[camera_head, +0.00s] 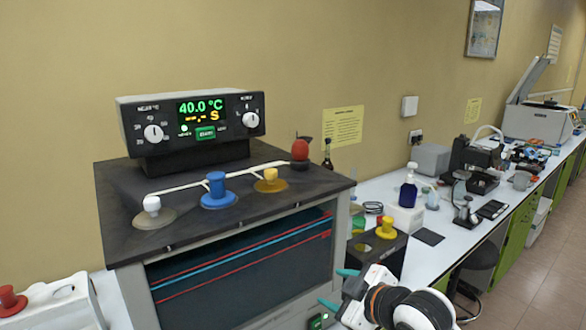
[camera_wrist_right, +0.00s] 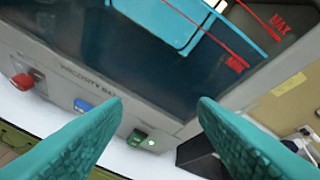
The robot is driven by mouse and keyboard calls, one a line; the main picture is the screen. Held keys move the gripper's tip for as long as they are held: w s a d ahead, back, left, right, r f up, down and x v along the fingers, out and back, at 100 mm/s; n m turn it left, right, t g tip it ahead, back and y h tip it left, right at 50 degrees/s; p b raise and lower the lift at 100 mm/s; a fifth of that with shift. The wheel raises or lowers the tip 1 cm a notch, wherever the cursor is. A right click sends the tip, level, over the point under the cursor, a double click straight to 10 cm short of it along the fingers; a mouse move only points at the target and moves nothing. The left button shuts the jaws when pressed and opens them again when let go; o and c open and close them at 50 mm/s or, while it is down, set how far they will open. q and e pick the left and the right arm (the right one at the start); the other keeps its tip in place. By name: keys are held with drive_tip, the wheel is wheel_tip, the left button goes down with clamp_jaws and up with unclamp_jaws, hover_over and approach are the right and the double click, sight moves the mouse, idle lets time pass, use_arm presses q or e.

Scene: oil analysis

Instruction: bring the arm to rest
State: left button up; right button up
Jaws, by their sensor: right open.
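My right gripper (camera_head: 337,289) is at the lower middle of the head view, with its arm coming in from the bottom right. Its two teal fingers are spread apart with nothing between them; they also show in the wrist view (camera_wrist_right: 160,106). The fingers are in front of the lower right part of the viscosity bath (camera_head: 240,258), apart from each other and facing its front panel. I cannot tell the exact gap to the panel. My left gripper is not in view.
The bath carries a control unit (camera_head: 195,122) reading 40.0 °C and white, blue, yellow and red stoppers on top. A black block with a yellow stopper (camera_head: 387,228) stands just beyond the gripper. Right, a white bench (camera_head: 430,256) holds bottles and instruments. A white rack (camera_head: 50,306) is lower left.

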drive_tip(key=s+d+f+m+g+h, duration=0.2)
drive_tip(key=s+d+f+m, duration=0.2)
drive_tip(key=s+f, duration=0.5)
drive_tip(key=s+d+f+m+g+h, duration=0.35)
drive_tip(key=s+f, duration=0.35)
drive_tip(key=s, duration=0.5)
drive_tip(key=s+d+f+m+g+h, duration=0.15)
drive_tip(key=s+d+f+m, duration=0.3)
drive_tip(key=s+f, duration=0.45)
wheel_tip(320, 180, down, 24)
drive_tip(key=n+g, duration=0.1)
drive_tip(key=s+d+f+g+b, duration=0.1)
drive_tip(key=s+d+f, duration=0.2)
drive_tip(key=s+f, duration=1.5)
drive_tip(key=shift+f+g+b, duration=0.25)
drive_tip(key=shift+g+b, duration=0.05)
drive_tip(key=shift+g, duration=0.1)
